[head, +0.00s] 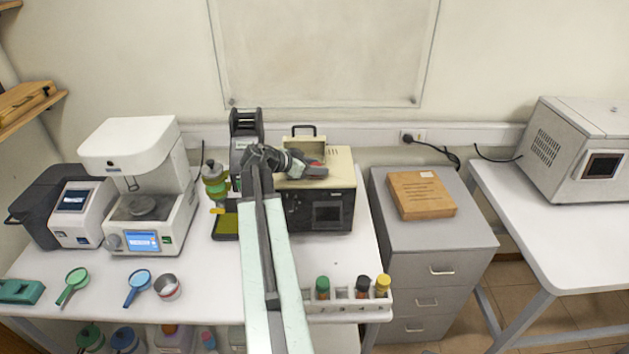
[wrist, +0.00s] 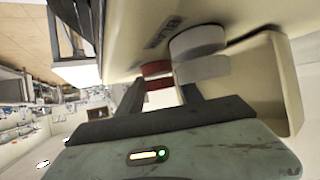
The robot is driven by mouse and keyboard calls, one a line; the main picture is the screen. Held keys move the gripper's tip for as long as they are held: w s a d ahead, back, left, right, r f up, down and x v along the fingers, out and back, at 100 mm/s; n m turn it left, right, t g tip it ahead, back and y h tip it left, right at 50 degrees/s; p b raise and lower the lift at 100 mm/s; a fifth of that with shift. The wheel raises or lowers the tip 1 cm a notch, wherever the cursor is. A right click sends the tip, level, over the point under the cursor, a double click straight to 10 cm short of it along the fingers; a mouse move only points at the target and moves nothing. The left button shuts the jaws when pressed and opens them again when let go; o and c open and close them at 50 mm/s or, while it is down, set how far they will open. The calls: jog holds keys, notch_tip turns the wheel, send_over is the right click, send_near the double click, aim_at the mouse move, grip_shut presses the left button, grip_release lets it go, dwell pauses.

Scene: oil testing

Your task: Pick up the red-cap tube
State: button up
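A red, stepped round piece, which may be the red cap, shows in the wrist view (wrist: 158,83), in the gap between my fingers. I cannot tell whether they touch it. Beside it is a larger grey-white stepped piece (wrist: 199,40). In the head view, my gripper (head: 308,167) is at the top of the beige instrument (head: 340,165), with a bit of red beside it. My gripper (wrist: 160,95) also shows in the wrist view. The white tube rack (head: 345,304) holds tubes with green (head: 322,284), dark (head: 362,283) and yellow (head: 383,281) caps. The tube's body is not visible.
A white tester (head: 140,180) stands at the left, with a green-handled (head: 77,277) and a blue-handled (head: 139,278) tool in front. A bottle (head: 214,180) stands left of my arm. A grey cabinet (head: 435,245) bearing a wooden box (head: 421,194) stands right of the table.

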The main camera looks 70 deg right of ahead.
grip_shut()
notch_tip(320, 180, up, 18)
jog(key=p, duration=1.8)
